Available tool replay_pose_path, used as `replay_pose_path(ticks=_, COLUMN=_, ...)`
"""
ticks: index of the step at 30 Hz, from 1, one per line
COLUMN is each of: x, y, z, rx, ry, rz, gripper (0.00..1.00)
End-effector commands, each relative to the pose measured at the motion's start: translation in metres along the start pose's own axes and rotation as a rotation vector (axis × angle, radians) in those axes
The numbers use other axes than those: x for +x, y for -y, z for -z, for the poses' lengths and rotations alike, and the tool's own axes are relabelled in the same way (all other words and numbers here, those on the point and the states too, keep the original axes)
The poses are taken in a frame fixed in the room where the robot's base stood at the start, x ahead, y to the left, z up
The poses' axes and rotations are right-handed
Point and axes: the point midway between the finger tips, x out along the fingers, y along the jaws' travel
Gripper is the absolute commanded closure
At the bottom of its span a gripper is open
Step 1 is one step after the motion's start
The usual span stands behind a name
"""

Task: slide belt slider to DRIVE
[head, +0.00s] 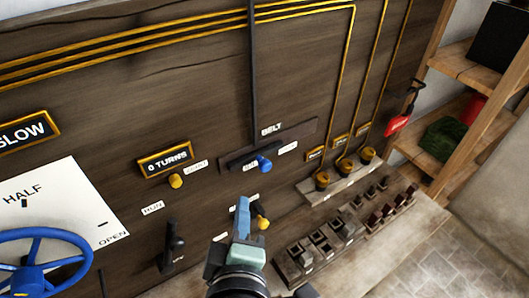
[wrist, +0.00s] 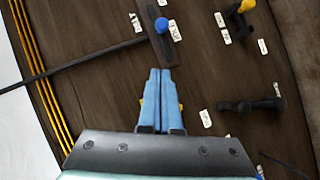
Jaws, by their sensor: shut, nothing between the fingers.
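The belt slider is a blue knob (head: 264,164) on a dark backing plate (head: 305,130) under the BELT label (head: 271,129). Small white tags sit near the knob; their words are too small to read surely. The knob also shows in the wrist view (wrist: 161,25), beyond my fingertips. My gripper (head: 243,199) has blue fingers, shut together and empty. In the head view it is below and slightly left of the knob, apart from it. In the wrist view the closed fingers (wrist: 160,72) point toward the plate.
A yellow-knobbed control (head: 262,222) is close beside my gripper. A black lever (head: 172,245), a yellow knob (head: 175,181) under the 0 TURNS sign (head: 165,162) and a blue handwheel (head: 35,262) lie left. Yellow-topped posts (head: 322,179) and a switch bank (head: 318,244) stand right.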

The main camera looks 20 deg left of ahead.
Motion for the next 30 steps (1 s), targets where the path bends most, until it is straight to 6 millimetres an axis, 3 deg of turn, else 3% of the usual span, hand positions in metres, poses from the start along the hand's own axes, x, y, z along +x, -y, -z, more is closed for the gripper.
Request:
replay_pose_path(ticks=17, x=0.007, y=0.003, z=0.001, rx=-0.008, ry=-0.002, rz=0.005, gripper=1.0)
replay_pose_path(ticks=23, x=0.029, y=0.003, z=0.0, rx=-0.009, ry=-0.002, rz=0.002, gripper=1.0)
replay_pose_path(ticks=30, x=0.07, y=-0.002, z=0.002, rx=-0.007, ry=0.0, rz=0.009, gripper=1.0)
